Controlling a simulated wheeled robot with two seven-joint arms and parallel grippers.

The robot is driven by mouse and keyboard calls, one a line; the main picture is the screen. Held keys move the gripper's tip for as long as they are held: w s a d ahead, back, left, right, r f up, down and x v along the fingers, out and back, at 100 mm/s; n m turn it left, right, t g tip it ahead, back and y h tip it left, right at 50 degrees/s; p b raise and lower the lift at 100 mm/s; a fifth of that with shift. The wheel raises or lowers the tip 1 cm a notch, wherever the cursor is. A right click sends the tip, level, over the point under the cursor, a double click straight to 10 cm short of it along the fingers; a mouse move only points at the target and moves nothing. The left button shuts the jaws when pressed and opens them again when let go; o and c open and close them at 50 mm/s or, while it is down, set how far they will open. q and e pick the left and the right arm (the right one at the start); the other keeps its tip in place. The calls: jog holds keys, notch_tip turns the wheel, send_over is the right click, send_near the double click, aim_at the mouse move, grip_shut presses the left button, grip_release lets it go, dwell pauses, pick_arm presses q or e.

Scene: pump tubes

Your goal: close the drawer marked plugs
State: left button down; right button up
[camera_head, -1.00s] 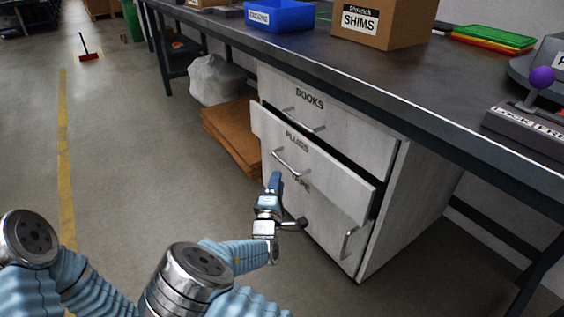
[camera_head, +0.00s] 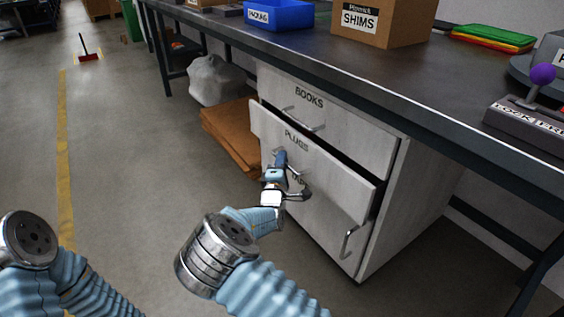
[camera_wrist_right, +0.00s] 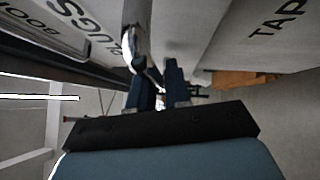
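The drawer marked plugs (camera_head: 335,179) is the middle drawer of a white cabinet and stands pulled out, with a dark gap above its front. It has a metal bar handle (camera_head: 297,173). My right gripper (camera_head: 279,157) is at this handle, in front of the drawer face. In the right wrist view the handle (camera_wrist_right: 133,45) runs close to the two dark fingers (camera_wrist_right: 158,82), which stand slightly apart. Whether the handle lies between them is unclear. Part of the handle is hidden behind the gripper in the head view. My left gripper is out of view.
The books drawer (camera_head: 330,118) above is shut, and the tape drawer (camera_head: 325,225) is below. The bench top (camera_head: 420,80) overhangs the cabinet. Brown cardboard (camera_head: 230,132) and a white bag (camera_head: 215,80) lie left of it. The floor in front is clear.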

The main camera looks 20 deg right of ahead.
aim_at(293, 156)
grip_shut()
jog(key=d, duration=0.1)
jog(key=w+d, duration=0.1)
jog(key=d, duration=0.1)
jog(key=shift+f+b, duration=0.1)
jog(key=shift+b, duration=0.2)
jog(key=shift+w+d, duration=0.2)
jog(key=shift+d, duration=0.35)
jog(key=shift+o, duration=2.4)
grip_release()
jog(key=shift+d, duration=0.1)
jog(key=shift+o, duration=0.2)
